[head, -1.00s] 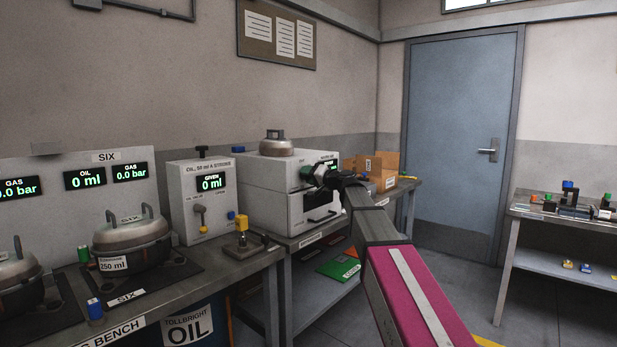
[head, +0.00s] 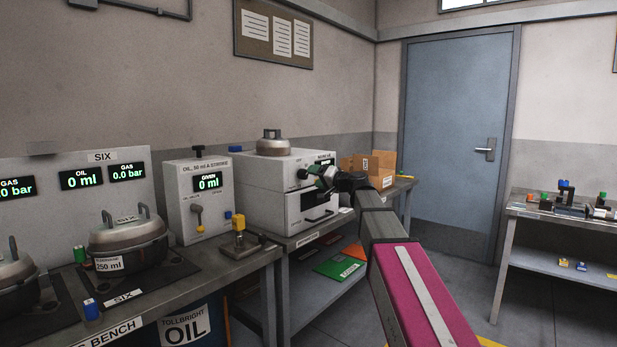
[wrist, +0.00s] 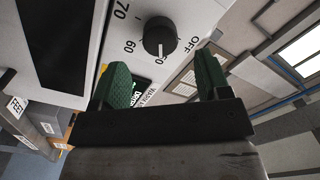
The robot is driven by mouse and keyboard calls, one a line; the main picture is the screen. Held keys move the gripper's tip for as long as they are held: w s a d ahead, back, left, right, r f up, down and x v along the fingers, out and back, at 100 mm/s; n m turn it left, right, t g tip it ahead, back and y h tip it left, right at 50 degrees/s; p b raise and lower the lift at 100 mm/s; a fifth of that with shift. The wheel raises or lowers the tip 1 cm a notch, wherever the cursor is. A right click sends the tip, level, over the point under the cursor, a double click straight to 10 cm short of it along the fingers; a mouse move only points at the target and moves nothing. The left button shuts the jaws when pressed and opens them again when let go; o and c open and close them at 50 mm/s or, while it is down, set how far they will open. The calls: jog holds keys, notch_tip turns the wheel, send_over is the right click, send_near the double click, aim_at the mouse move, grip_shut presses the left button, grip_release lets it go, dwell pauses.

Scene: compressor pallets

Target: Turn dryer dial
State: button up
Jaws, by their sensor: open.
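The dryer (head: 270,190) is a white box on the bench, with a lidded metal pot on top. Its black round dial (wrist: 159,36) shows large in the wrist view, with 60, 70 and OFF printed around it and a pale mark on its lower edge. The dial also shows in the head view (head: 303,174). My gripper (wrist: 160,80) is open and empty, with its green fingers spread on either side of the dial's line and apart from it. In the head view my gripper (head: 322,172) is just right of the dial, at the dryer's front.
Cardboard boxes (head: 375,165) stand beyond the dryer. An oil unit (head: 195,200) reading 0 ml and a lidded pot (head: 128,240) stand to the left. A bench (head: 560,220) with small parts stands right; the floor between is open.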

jog(key=v, duration=0.5)
jog(key=shift+s+d, duration=0.1)
jog(key=shift+d, duration=0.05)
jog(key=s+d+f+g+h, duration=0.1)
jog(key=s+f+g+h, duration=0.15)
jog(key=f, duration=0.75)
jog(key=s+d+f+g+h, duration=0.15)
jog(key=s+f, duration=0.25)
jog(key=f, duration=0.6)
jog(key=s+d+f+g+h, duration=0.1)
jog(key=s+d+f+h, duration=0.15)
jog(key=f, duration=0.85)
jog(key=s+d+f+g+h, duration=0.3)
jog(key=s+d+f+h, duration=0.1)
jog(key=s+f, duration=0.5)
jog(key=s+d+f+g+h, duration=0.3)
jog(key=s+d+f, duration=0.3)
jog(key=s+f, duration=0.3)
notch_tip(320, 180, down, 2)
jog(key=shift+s+f+h, duration=0.15)
jog(key=shift+s+h, duration=0.25)
jog(key=shift+h, duration=0.15)
